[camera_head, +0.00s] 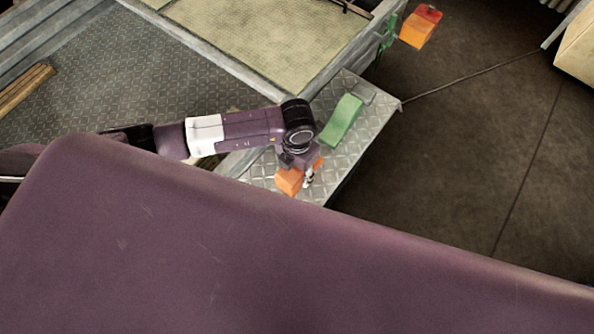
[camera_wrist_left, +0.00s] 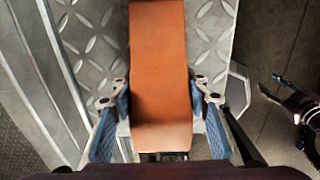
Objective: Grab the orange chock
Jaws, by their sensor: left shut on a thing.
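The orange chock (camera_wrist_left: 160,70) runs up the middle of the left wrist view, above a metal tread-plate step. My left gripper (camera_wrist_left: 161,112) has its two blue-padded fingers on either side of the chock, shut on it. In the head view, my left gripper (camera_head: 303,172) points down over the step, and parts of the orange chock (camera_head: 290,181) show around its fingers. Part of the chock is hidden behind the gripper. A dark purple part at the right edge of the left wrist view looks like my right gripper (camera_wrist_left: 284,94); its opening is unclear.
A green chock (camera_head: 342,121) lies on the tread-plate step (camera_head: 359,86), just beyond my left gripper. An orange and red block (camera_head: 420,28) is by a green bracket (camera_head: 387,36) at the upper right. Dark floor right of the step is open.

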